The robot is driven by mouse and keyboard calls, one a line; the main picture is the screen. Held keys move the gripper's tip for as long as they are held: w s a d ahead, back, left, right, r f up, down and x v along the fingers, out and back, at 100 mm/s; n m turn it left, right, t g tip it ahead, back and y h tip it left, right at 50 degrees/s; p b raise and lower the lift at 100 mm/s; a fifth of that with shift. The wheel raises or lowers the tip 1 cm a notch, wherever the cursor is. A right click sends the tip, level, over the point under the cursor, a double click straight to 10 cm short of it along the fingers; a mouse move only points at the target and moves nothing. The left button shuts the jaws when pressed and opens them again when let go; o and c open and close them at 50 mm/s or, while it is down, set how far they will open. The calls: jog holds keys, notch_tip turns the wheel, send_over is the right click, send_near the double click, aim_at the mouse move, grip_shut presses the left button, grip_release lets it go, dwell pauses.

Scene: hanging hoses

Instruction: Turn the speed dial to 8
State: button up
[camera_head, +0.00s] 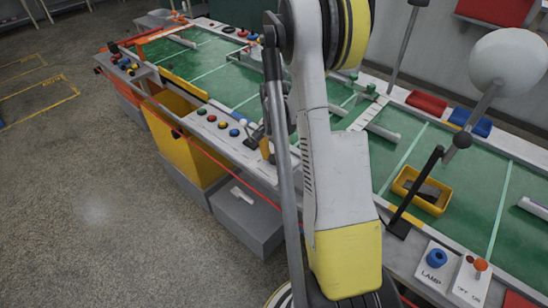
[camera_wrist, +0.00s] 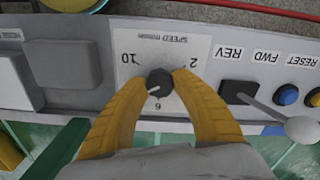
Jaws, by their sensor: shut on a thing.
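The speed dial (camera_wrist: 160,82) is a dark round knob with a short white mark, on a white plate (camera_wrist: 178,48) lettered SPEED. In the wrist view the white mark points to the lower left, between the printed 6 and 10. My gripper (camera_wrist: 160,88) has its two yellow fingers on either side of the knob, shut on it. The fingers cover the plate where other numbers may be. In the head view, a yellow part of my gripper (camera_head: 267,151) shows at the console edge; my arm hides the dial.
Right of the dial in the wrist view are a black lever switch (camera_wrist: 238,92) with a pale handle and a blue button (camera_wrist: 287,95). A grey block (camera_wrist: 62,63) stands to the left. In the head view, a red cable (camera_head: 222,162) runs along the console front.

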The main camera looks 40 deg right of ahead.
aim_at(274, 157)
jog(key=o, duration=1.2)
notch_tip(274, 157, up, 12)
